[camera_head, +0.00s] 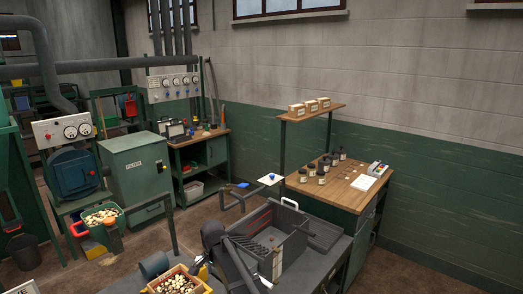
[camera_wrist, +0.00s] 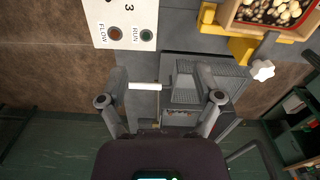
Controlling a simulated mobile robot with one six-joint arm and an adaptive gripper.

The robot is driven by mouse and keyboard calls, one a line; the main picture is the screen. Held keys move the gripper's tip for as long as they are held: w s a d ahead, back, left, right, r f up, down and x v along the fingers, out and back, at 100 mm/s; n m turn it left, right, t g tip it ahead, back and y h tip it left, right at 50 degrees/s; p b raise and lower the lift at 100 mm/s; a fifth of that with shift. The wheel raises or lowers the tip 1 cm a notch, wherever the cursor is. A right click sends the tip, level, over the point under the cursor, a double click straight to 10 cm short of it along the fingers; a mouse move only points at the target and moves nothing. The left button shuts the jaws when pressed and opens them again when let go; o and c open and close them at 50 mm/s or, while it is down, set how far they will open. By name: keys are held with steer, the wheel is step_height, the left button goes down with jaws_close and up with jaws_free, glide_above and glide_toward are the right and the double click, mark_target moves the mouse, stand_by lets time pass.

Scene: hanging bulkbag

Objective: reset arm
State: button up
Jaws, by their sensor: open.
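My gripper (camera_wrist: 160,98) shows in the wrist view with its two grey fingers spread wide apart. Nothing is held between them. Below and beyond the fingers is a grey open box with a mesh part (camera_wrist: 188,92), apart from the fingers as far as I can tell. A white bar (camera_wrist: 145,86) shows between the fingers. In the head view the grey box (camera_head: 290,246) sits on a dark bench at the front centre. The dark shape to its left may be part of my arm; I cannot make out the fingertips there.
A wooden-rimmed box of pebbles (camera_head: 178,281) stands at the front, beside yellow brackets (camera_wrist: 243,48) and a white knob (camera_wrist: 262,70). A white panel (camera_wrist: 125,22) has FLOW and RUN buttons. A wooden workbench (camera_head: 337,184) with several jars stands right.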

steer(key=s+d+f+n+b, duration=0.2)
steer(key=s+d, duration=0.3)
steer(key=d, duration=0.5)
steer(key=s+d+f+n+b, duration=0.2)
steer(key=s+d, duration=0.3)
steer(key=d, duration=0.6)
steer(key=s+d+f+n+b, duration=0.2)
steer(key=s+d, duration=0.4)
steer(key=d, duration=0.5)
step_height(320, 180, down, 2)
steer(key=shift+d+n+b, duration=0.25)
steer(key=shift+n+b, duration=0.05)
steer(key=shift+b, duration=0.45)
steer(key=shift+s, duration=0.1)
steer(key=shift+c, duration=0.2)
steer(key=c, duration=0.3)
